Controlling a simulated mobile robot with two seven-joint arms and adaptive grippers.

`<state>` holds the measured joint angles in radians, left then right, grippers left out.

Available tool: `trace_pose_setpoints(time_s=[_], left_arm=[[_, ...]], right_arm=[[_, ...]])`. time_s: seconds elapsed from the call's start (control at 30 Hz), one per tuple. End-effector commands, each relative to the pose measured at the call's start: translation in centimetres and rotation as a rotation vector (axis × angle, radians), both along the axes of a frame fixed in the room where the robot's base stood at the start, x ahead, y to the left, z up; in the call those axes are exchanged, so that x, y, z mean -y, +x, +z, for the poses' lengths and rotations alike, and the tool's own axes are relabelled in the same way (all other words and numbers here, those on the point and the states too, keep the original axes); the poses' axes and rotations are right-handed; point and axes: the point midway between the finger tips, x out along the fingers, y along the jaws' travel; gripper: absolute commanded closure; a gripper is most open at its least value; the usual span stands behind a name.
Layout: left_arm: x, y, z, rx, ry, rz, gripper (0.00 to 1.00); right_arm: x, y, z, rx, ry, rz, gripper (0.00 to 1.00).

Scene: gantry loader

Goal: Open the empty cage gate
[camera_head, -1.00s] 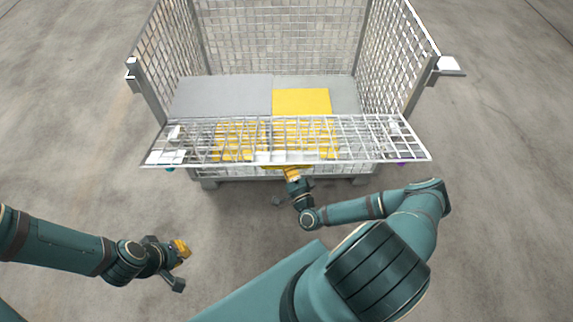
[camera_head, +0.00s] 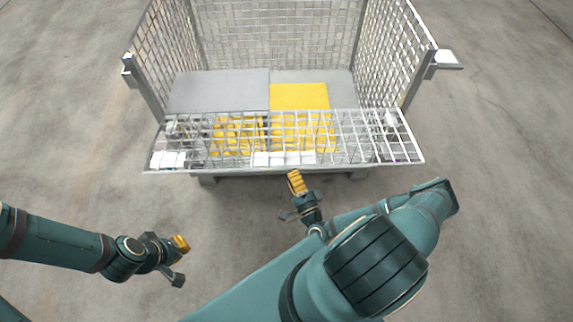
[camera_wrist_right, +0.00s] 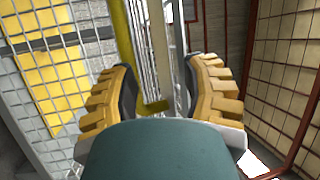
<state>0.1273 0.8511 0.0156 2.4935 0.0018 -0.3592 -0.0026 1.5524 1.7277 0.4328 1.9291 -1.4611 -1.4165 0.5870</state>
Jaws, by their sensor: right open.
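The wire cage (camera_head: 424,75) stands ahead, open at the top and holding no loose load. Its front mesh gate (camera_head: 283,159) leans out toward me, with its free edge nearest me. My right gripper (camera_head: 296,183) is just in front of that edge, near its middle, with its jaws apart. In the right wrist view, the open yellow-padded fingers (camera_wrist_right: 160,97) stand either side of a yellow strip (camera_wrist_right: 155,107) and metal bars; I cannot tell whether they touch. My left gripper (camera_head: 180,261) is open and empty, low on the left, away from the cage.
Inside the cage lie flat grey panels (camera_head: 218,92) and a yellow panel (camera_head: 299,96). Posts with bracket tops (camera_head: 440,60) rise at the front corners. The concrete floor (camera_head: 70,150) around the cage is clear.

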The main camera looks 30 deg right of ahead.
Motion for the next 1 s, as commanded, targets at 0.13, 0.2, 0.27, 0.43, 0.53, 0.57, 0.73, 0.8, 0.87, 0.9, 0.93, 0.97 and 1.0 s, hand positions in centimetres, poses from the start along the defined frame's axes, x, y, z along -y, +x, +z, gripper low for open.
trace_pose_setpoints(time_s=[0.13, 0.2, 0.27, 0.43, 0.53, 0.57, 0.73, 0.8, 0.87, 0.9, 0.93, 0.97, 1.0], left_arm=[[0.0, 0.0, 0.0, 0.0, 0.0, 0.0, 1.0], [0.0, 0.0, 0.0, 0.0, 0.0, 0.0, 1.0], [0.0, 0.0, 0.0, 0.0, 0.0, 0.0, 1.0], [0.0, 0.0, 0.0, 0.0, 0.0, 0.0, 1.0], [0.0, 0.0, 0.0, 0.0, 0.0, 0.0, 1.0], [0.0, 0.0, 0.0, 0.0, 0.0, 0.0, 1.0], [0.0, 0.0, 0.0, 0.0, 0.0, 0.0, 1.0], [0.0, 0.0, 0.0, 0.0, 0.0, 0.0, 1.0], [0.0, 0.0, 0.0, 0.0, 0.0, 0.0, 1.0], [0.0, 0.0, 0.0, 0.0, 0.0, 0.0, 1.0], [0.0, 0.0, 0.0, 0.0, 0.0, 0.0, 1.0], [0.0, 0.0, 0.0, 0.0, 0.0, 0.0, 1.0], [0.0, 0.0, 0.1, 0.0, 0.0, 0.0, 1.0]], right_arm=[[-0.4, -2.7, -0.6, -0.004, 0.002, 0.0, 0.52], [-0.6, -3.7, -0.8, -0.004, 0.001, 0.002, 0.52], [-0.7, -4.3, -1.0, -0.004, 0.001, 0.001, 0.52], [-0.8, -5.2, -1.2, -0.004, 0.001, 0.002, 0.52], [-0.8, -5.3, -1.2, -0.004, 0.001, 0.002, 0.52], [-0.8, -5.3, -1.2, -0.004, 0.001, 0.002, 0.52], [-0.8, -5.3, -1.2, -0.005, 0.001, 0.002, 0.6], [-0.8, -5.3, -1.2, -0.005, 0.001, 0.002, 0.84], [-0.8, -5.3, -1.2, -0.005, 0.001, 0.002, 1.0], [-0.9, -5.2, -1.2, -0.006, 0.003, 0.003, 1.0], [-0.9, -5.2, -1.2, -0.006, 0.009, 0.004, 1.0], [-0.9, -5.2, -1.2, -0.008, 0.019, 0.006, 1.0], [-1.1, -5.0, -1.3, -0.01, 0.04, 0.009, 1.0]])
